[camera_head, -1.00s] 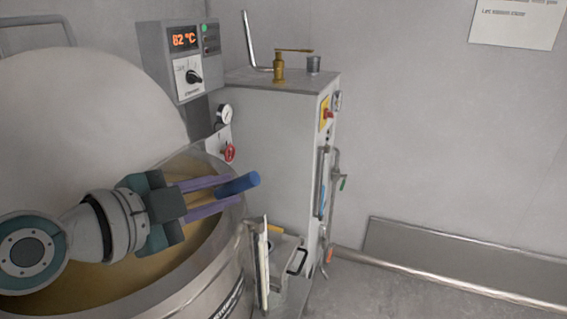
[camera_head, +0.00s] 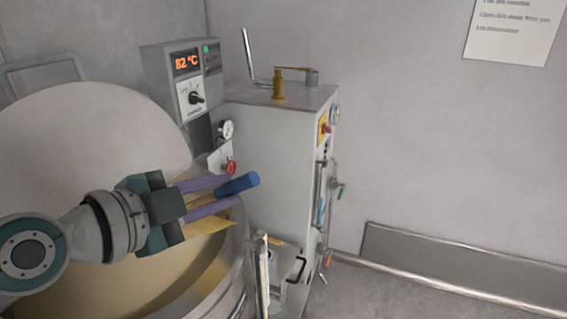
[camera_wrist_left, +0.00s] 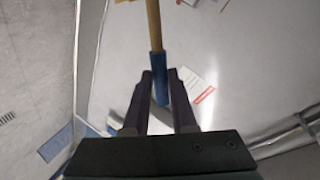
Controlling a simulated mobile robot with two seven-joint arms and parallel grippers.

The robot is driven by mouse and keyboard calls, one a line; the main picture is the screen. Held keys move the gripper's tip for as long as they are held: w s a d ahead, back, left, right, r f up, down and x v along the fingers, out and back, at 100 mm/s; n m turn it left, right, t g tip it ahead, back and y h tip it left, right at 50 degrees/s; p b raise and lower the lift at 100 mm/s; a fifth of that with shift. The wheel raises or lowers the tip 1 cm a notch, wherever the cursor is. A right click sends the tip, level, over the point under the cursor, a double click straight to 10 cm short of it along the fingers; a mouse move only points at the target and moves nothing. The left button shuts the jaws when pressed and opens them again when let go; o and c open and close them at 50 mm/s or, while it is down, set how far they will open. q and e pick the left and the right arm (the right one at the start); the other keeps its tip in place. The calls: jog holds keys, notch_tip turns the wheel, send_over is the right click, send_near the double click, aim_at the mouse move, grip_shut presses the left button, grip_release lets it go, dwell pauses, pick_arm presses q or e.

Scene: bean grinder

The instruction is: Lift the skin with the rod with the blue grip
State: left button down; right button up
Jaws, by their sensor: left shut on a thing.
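My left gripper (camera_head: 230,190) is shut on the blue grip (camera_head: 240,184) of the rod, over the near right rim of the round vat (camera_head: 235,255). In the left wrist view the blue grip (camera_wrist_left: 160,90) sits between the fingers, and the rod's tan shaft (camera_wrist_left: 153,25) runs away from it. A pale yellow sheet, seemingly the skin (camera_head: 212,224), shows below and behind the fingers, above the vat's surface. It appears to hang from the rod, but the fingers hide where they meet. My right gripper is not in view.
A large pale round lid (camera_head: 90,150) stands behind the vat. A control box (camera_head: 187,75) reads 82 °C. A grey cabinet (camera_head: 265,150) with a brass fitting (camera_head: 279,85) stands right of the vat. The floor at the right is clear.

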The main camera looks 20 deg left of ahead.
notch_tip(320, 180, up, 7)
jog(key=p, duration=0.6)
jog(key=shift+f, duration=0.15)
dwell(0.9)
